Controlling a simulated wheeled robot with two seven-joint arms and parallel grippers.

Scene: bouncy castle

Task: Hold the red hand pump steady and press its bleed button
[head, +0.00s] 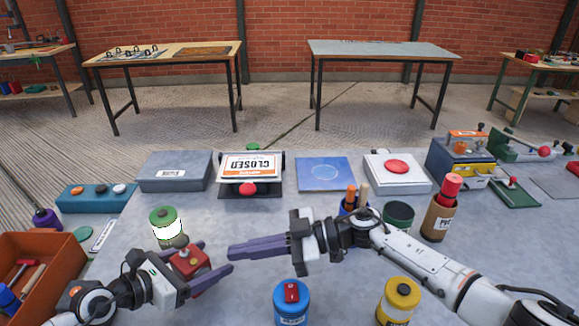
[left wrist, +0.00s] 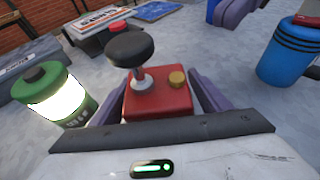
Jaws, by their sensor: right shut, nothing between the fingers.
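The red hand pump (head: 187,264) stands upright on the grey table at the near left. In the left wrist view the pump (left wrist: 157,104) shows a black knob (left wrist: 130,48) on a short metal stem and a yellow button (left wrist: 177,78) on its top. My left gripper (head: 214,260) has its purple fingers on both sides of the pump body and is shut on it. The lower part of the pump is hidden. My right gripper (head: 231,252) is shut and empty, its fingers pointing left, to the right of the pump.
A green lantern (head: 164,226) stands close behind the pump. A blue canister (head: 291,306) and a yellow canister (head: 399,300) stand in front at the right. An orange bin (head: 48,262) is at the left edge.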

